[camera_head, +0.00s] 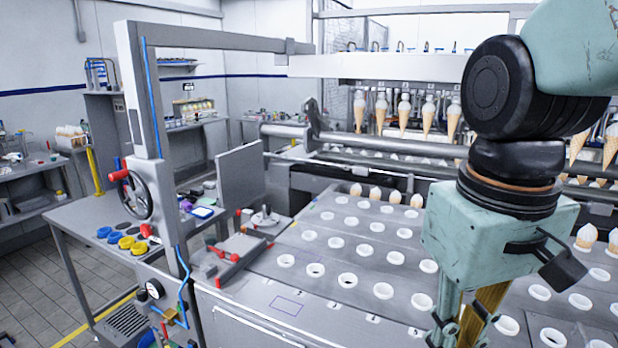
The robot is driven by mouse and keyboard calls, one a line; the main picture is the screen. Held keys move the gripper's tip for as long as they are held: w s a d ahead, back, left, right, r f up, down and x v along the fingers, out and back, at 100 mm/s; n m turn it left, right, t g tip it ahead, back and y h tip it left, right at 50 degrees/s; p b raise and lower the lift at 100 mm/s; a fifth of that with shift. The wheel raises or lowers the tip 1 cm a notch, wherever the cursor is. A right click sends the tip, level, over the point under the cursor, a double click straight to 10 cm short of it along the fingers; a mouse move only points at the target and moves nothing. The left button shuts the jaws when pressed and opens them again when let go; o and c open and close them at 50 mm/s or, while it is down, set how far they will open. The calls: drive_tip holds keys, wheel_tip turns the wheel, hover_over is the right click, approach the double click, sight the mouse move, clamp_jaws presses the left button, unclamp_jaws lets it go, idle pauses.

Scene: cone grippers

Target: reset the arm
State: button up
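My arm comes in from the upper right of the head view, teal with black joints. My gripper (464,328) hangs below its teal housing, pointing down over the perforated metal deck (330,270). Its teal and brass-coloured fingers run to the bottom edge of the picture. The fingertips are cut off or hard to make out, so I cannot tell whether it is open or shut. No cone shows between the visible parts of the fingers.
Ice-cream cones (404,115) hang in a row below an overhead bar (380,67). Several filled cones (375,194) stand in the deck's back holes; many front white-ringed holes are empty. A metal frame (150,100) with a handwheel (137,194) rises left. A side table (85,218) holds coloured caps.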

drive_tip(key=s+d+r+m+t, duration=0.1)
drive_tip(key=s+r+m+t, duration=0.1)
drive_tip(key=s, duration=0.4)
drive_tip(key=shift+s+d+r+t, duration=0.2)
drive_tip(key=shift+d+r+t, duration=0.15)
drive_tip(key=shift+r+t, duration=0.4)
drive_tip(key=shift+r, duration=0.15)
drive_tip(key=shift+a, duration=0.15)
